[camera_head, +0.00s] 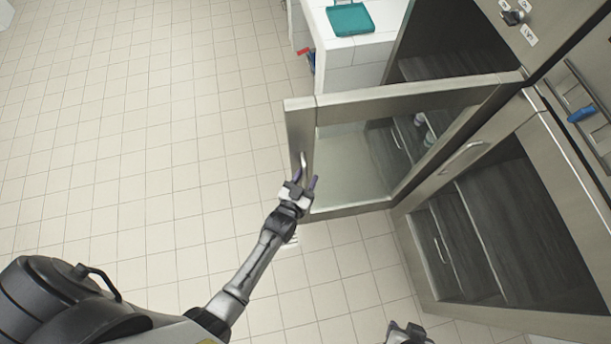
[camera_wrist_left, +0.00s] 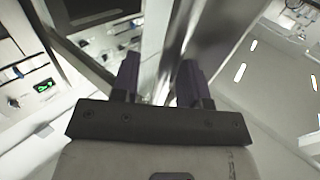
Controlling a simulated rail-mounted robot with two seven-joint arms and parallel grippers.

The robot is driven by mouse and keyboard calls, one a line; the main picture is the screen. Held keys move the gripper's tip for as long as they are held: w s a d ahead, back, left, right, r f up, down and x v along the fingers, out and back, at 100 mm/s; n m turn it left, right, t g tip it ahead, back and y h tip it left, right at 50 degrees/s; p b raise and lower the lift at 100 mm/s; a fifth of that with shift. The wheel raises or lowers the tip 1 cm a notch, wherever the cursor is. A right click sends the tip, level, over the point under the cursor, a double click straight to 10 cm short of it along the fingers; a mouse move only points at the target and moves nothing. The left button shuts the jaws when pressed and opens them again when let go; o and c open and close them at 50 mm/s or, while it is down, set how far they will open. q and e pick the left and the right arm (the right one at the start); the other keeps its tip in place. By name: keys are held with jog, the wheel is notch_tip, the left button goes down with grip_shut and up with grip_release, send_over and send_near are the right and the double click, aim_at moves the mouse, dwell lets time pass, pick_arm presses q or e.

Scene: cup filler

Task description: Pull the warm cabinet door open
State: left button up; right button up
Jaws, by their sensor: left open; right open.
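The glass cabinet door (camera_head: 405,98), with a steel frame, stands swung well out from the steel cabinet in the head view. Its bar handle (camera_head: 304,162) is on the frame's outer edge. My left gripper (camera_head: 306,180) is at the lower end of this handle with its purple fingers apart. In the left wrist view, the open fingers (camera_wrist_left: 160,80) point at a metal door edge (camera_wrist_left: 180,45) that shows beyond and between them. I cannot tell whether they touch the handle. My right gripper (camera_head: 405,332) is partly in view at the bottom edge, away from the door.
A lower cabinet door (camera_head: 462,158) with its own handle is below the open one. A white counter (camera_head: 352,50) with a teal tray (camera_head: 350,19) stands behind the door. A knob (camera_head: 513,17) is at the upper right. The tiled floor at left is clear.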

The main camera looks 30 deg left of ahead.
pick_arm(q)
jog(key=shift+s, duration=0.1)
jog(key=shift+s+r, duration=0.1)
jog(key=shift+s, duration=0.2)
jog(key=s+p, duration=0.4)
jog(key=s, duration=0.9)
jog(key=shift+d, duration=0.4)
